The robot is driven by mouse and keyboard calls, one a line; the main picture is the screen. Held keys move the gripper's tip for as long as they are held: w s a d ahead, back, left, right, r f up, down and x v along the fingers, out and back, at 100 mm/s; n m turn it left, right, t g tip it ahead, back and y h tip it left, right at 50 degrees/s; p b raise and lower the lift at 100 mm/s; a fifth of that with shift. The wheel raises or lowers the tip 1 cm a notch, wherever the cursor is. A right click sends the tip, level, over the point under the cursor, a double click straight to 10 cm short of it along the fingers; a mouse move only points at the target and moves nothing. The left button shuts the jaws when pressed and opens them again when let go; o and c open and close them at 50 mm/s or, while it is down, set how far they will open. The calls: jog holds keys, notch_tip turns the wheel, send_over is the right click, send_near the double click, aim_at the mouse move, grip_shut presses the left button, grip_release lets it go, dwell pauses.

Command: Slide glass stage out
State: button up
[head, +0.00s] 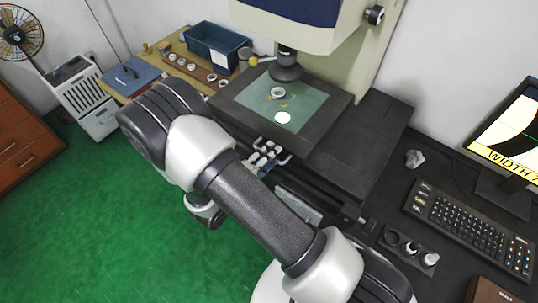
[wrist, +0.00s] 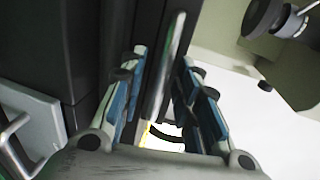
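The glass stage (head: 300,104) is a greenish pane set in a dark frame under the measuring machine's lens. A metal ring (head: 278,92) lies on it, and a bright white round spot (head: 283,117) shows nearer its front. My gripper (head: 264,156) is at the front edge of the stage, below the glass. In the wrist view my gripper (wrist: 165,68) has its blue-padded fingers apart, one on each side of a shiny metal bar (wrist: 172,50). A narrow gap seems to show beside the bar; contact is not clear. My arm hides part of the machine's front.
The machine's lens (head: 286,68) hangs close above the glass. At the right are a keyboard (head: 470,230), a monitor (head: 510,125) and a small dark tray (head: 408,247). A side table at the back left holds a blue bin (head: 213,47) and several rings. Green floor is open at left.

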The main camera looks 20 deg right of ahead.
grip_shut()
dwell(0.6)
